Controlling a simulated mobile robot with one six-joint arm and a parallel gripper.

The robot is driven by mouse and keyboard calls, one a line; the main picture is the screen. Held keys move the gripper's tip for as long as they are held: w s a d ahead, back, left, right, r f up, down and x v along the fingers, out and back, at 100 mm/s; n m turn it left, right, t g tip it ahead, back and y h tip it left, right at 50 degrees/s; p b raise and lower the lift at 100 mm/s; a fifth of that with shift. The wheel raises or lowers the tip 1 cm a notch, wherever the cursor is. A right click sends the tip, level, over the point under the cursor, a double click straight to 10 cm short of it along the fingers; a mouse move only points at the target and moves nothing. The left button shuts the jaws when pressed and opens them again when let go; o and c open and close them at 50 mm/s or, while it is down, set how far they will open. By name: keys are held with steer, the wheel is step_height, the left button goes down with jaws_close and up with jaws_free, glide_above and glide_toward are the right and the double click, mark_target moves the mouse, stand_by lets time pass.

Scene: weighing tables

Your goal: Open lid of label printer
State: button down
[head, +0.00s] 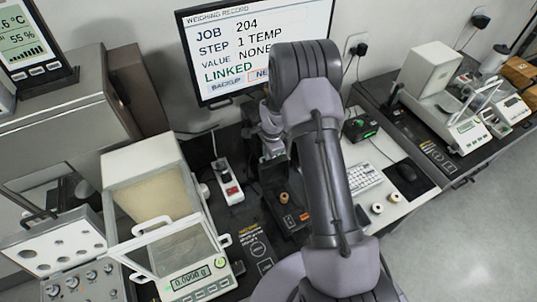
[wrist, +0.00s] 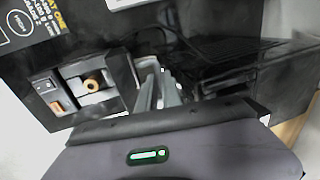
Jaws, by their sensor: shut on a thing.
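The dark label printer (head: 290,222) sits on the bench mat, partly behind my arm. A tan roll core (head: 283,197) shows in its bay, and an orange part (head: 305,217) is at its front. In the wrist view the core (wrist: 93,85) and a switch (wrist: 44,85) lie left of my fingers. The bay is uncovered; the lid looks raised, but its exact angle is hard to tell. My gripper (wrist: 159,88) is shut at a dark panel beside the bay, which seems to be the lid. In the head view my arm mostly hides the fingers.
A glass-doored balance (head: 188,280) stands to the left, with a weight case (head: 62,245) beside it. The monitor (head: 255,45) is behind.

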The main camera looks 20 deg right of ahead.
steer(key=shift+w+r, duration=0.3)
steer(key=shift+w, duration=0.1)
steer(key=c, duration=1.6)
jaws_free()
steer(key=shift+o, duration=0.4)
steer(key=shift+s+f, duration=0.1)
steer(key=shift+s+f, duration=0.1)
steer(key=shift+f, duration=0.05)
